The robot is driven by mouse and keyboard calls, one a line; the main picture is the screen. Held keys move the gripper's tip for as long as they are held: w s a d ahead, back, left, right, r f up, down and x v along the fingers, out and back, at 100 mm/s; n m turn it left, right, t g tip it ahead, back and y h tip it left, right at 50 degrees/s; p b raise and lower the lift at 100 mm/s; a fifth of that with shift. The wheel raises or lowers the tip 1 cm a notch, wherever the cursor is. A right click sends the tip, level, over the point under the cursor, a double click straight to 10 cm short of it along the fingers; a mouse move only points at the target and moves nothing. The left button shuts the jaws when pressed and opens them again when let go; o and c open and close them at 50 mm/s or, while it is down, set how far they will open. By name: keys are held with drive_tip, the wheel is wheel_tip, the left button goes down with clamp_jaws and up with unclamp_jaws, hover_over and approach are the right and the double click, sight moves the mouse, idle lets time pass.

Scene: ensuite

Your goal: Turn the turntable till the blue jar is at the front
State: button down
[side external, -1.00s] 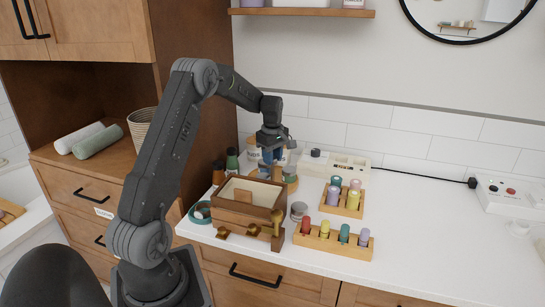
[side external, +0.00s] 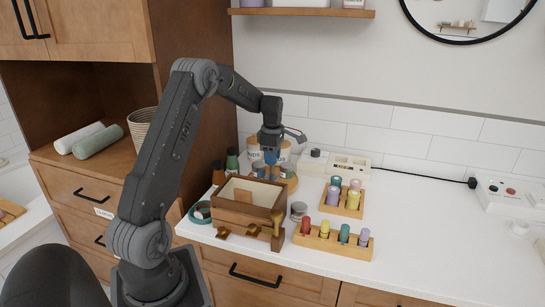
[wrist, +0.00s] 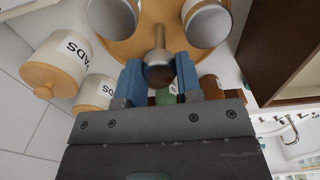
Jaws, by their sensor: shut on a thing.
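The round wooden turntable (side external: 292,184) is at the back of the counter, behind a wooden box; it fills the top of the wrist view (wrist: 150,45). My gripper (side external: 271,157) points down over it. In the wrist view its blue-padded fingers (wrist: 158,80) are shut on the turntable's dark round knob (wrist: 160,72), on a wooden post. Two grey-topped jars stand on the disc, one left (wrist: 112,17) and one right (wrist: 207,22) of the post. A jar (side external: 287,170) also shows in the side view. I cannot tell which jar is blue; some are partly hidden.
The open wooden box (side external: 232,212) stands in front of the turntable. Labelled canisters (wrist: 58,65) stand behind. Brown (side external: 218,172) and green (side external: 232,160) bottles are at left. Peg racks (side external: 333,242) and a grey tin (side external: 298,211) are at right.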

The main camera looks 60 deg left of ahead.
drive_tip(key=shift+n, duration=1.3)
drive_tip(key=c, duration=0.8)
unclamp_jaws()
wheel_tip(320, 180, up, 14)
drive_tip(key=shift+f, duration=0.1)
